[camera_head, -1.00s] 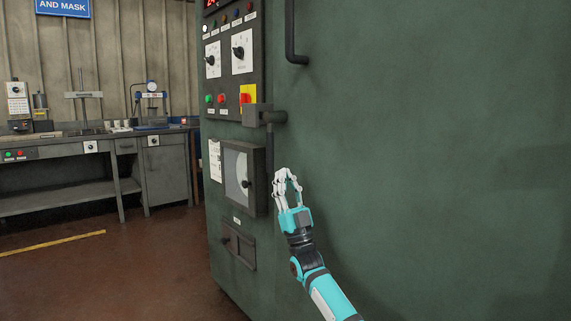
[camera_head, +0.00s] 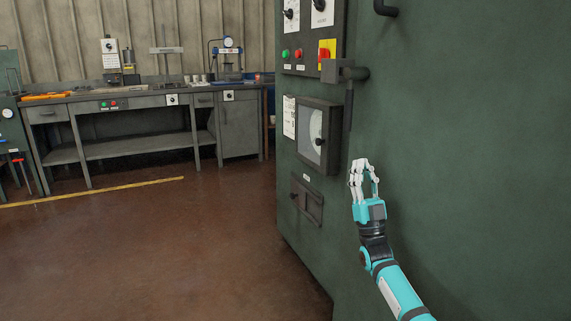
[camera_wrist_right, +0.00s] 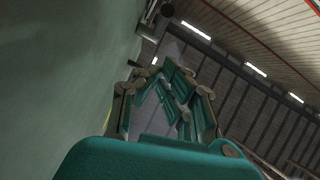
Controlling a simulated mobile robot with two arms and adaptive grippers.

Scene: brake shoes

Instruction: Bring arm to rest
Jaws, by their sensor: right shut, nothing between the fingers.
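My right arm (camera_head: 391,283) comes in from the lower right in the head view, raised in front of the green machine. Its right gripper (camera_head: 364,163) points up with the fingertips together and nothing between them. It appears beside the lower end of the dark vertical handle bar (camera_head: 348,112); whether it touches the machine cannot be told. In the right wrist view the gripper's fingers (camera_wrist_right: 165,75) show close to a green wall surface on the left. My left gripper is not in view.
The large green machine (camera_head: 480,150) fills the right side, with a control panel and a round gauge window (camera_head: 318,132). A grey workbench (camera_head: 140,98) with tools stands at the back wall. The brown floor (camera_head: 170,250) is clear at left, with a yellow line (camera_head: 95,192).

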